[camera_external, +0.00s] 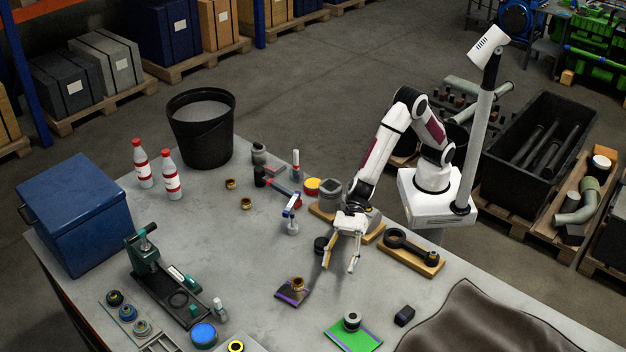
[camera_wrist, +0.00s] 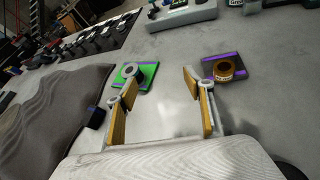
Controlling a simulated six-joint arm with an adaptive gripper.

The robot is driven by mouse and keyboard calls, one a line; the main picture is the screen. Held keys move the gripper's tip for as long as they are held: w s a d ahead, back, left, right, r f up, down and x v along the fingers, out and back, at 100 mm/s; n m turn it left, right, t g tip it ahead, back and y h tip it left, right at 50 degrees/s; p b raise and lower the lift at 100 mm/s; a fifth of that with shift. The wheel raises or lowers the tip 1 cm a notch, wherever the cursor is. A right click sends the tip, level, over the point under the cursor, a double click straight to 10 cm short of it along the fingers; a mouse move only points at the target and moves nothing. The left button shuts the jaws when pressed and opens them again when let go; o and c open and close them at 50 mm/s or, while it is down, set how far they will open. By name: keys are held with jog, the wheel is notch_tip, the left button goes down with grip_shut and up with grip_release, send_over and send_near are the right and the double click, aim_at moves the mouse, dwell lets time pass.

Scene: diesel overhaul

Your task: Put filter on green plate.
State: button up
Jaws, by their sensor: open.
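The green plate (camera_external: 340,338) lies near the front of the table, and it also shows in the wrist view (camera_wrist: 149,74). A short dark cylinder with a light band (camera_external: 352,321), which looks like the filter, stands upright on it. In the wrist view this cylinder (camera_wrist: 131,71) is partly covered by my left finger. My gripper (camera_external: 339,266) is open and empty above the table, farther back than the green plate. In the wrist view the open fingers (camera_wrist: 158,84) have bare table between them.
A dark purple-edged plate (camera_external: 289,295) with a brass ring (camera_external: 297,284) lies left of the green plate. A small dark block (camera_external: 404,316) and a brown cloth (camera_external: 480,325) lie to its right.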

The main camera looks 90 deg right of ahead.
jog(key=w+d+r+m+t+h, duration=0.2)
jog(key=d+r+m, duration=0.3)
jog(key=d, duration=0.4)
jog(key=w+d+r+m+t+h, duration=0.1)
jog(key=w+d+r+m+h, duration=0.15)
jog(key=d+m, duration=0.55)
jog(key=w+d+r+m+t+h, duration=0.2)
jog(key=d+r+m, duration=0.25)
jog(key=d, duration=0.55)
jog(key=s+d+r+m+h, duration=0.1)
jog(key=s+d+m+h, duration=0.15)
jog(key=d+m, duration=0.45)
jog(key=s+d+r+m+h, duration=0.1)
jog(key=s+d+m, duration=0.35)
jog(key=d, duration=0.45)
jog(key=s+d+f+m+g+h, duration=0.1)
jog(key=s+d+m+g, duration=0.1)
jog(key=s+d+m, duration=0.3)
jog(key=s+d+f+m+g+h, duration=0.1)
jog(key=s+d+m, duration=0.4)
jog(key=s+m, duration=0.8)
jog(key=s+f+g, duration=0.1)
jog(key=s, duration=0.3)
jog(key=shift+s+d+f, duration=0.15)
jog(key=shift+s+d, duration=0.05)
jog(key=shift+s, duration=0.15)
